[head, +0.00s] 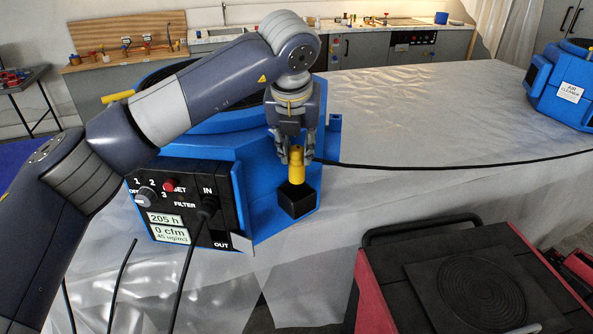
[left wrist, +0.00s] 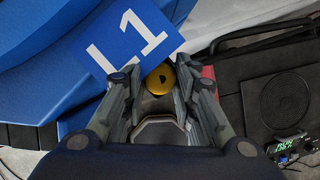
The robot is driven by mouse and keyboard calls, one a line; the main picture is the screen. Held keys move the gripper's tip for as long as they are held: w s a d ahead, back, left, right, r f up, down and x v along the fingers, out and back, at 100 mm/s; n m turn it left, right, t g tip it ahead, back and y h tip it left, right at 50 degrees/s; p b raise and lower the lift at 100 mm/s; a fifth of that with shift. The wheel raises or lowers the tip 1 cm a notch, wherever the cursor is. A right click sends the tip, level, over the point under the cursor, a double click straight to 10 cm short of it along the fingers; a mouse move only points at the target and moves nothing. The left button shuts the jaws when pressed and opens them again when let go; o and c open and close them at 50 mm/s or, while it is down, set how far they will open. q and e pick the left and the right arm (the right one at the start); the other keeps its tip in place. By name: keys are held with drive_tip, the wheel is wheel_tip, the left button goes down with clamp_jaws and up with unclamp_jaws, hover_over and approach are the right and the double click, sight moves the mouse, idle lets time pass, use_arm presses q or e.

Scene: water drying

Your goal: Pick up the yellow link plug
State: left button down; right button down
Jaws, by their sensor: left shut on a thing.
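The yellow link plug (head: 296,172) is upright in the head view, between the fingers of my left gripper (head: 294,157). A black block (head: 297,199) is at its lower end, in front of the blue air cleaner (head: 265,185). I cannot tell whether block and plug are one piece. My left gripper is shut on the plug. My right gripper is not in view.
A black cable (head: 430,168) runs right across the pale plastic sheet (head: 420,110). The control panel (head: 180,205) has cables hanging in front. A red and black case (head: 400,275) stands at the lower right. Another blue air cleaner (head: 550,90) stands at the far right.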

use_arm(q)
wheel_tip(320, 180, up, 11)
drive_tip(key=b, duration=0.1)
drive_tip(key=shift+f, duration=0.15)
idle(0.6)
